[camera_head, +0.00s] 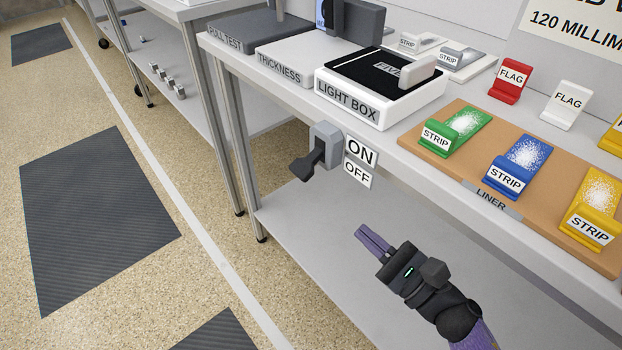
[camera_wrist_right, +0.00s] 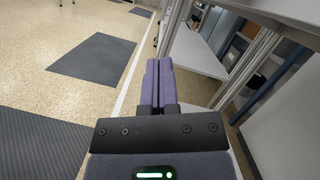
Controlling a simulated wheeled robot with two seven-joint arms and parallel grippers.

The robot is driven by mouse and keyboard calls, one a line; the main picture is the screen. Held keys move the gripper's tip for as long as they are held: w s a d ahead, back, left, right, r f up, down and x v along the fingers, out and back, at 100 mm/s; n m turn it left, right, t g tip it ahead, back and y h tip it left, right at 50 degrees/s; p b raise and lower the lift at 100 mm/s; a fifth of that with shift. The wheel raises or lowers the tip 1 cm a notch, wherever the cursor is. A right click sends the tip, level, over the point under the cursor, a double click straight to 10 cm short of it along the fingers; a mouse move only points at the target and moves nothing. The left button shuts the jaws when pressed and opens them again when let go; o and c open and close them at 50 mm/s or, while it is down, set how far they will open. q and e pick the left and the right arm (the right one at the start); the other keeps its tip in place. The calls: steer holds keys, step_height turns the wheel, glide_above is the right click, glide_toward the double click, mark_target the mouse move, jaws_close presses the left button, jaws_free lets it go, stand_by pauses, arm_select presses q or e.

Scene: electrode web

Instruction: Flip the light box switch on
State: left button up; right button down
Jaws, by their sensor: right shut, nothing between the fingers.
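The light box (camera_head: 375,88) is a white box with a black top and stands on the bench. Its switch (camera_head: 310,163) is a dark lever on a grey mount at the bench's front edge. The lever points down and to the left, nearer the level of the OFF label (camera_head: 357,175) than the ON label (camera_head: 361,151). My right gripper (camera_head: 362,232) is below and to the right of the switch, apart from it, shut and empty. Its closed purple fingers also show in the right wrist view (camera_wrist_right: 158,78), where the switch does not show. My left gripper is not in view.
Green (camera_head: 452,132), blue (camera_head: 517,167) and yellow (camera_head: 593,208) strip holders stand on the brown liner board (camera_head: 470,160). A lower shelf (camera_head: 330,235) lies under the bench. A bench leg (camera_head: 228,140) stands left of the switch. The floor at left is open, with dark mats (camera_head: 90,215).

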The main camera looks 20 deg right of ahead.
mark_target(313, 159)
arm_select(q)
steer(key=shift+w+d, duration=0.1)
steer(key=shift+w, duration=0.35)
arm_select(e)
steer(key=w+a+r, duration=0.5)
steer(key=w, duration=0.3)
steer(key=shift+a+r, duration=0.4)
arm_select(q)
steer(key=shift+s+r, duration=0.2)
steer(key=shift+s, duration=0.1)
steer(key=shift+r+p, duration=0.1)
steer(key=shift+p, duration=0.25)
arm_select(e)
steer(key=shift+a+r+m, duration=0.1)
steer(key=shift+m, duration=0.4)
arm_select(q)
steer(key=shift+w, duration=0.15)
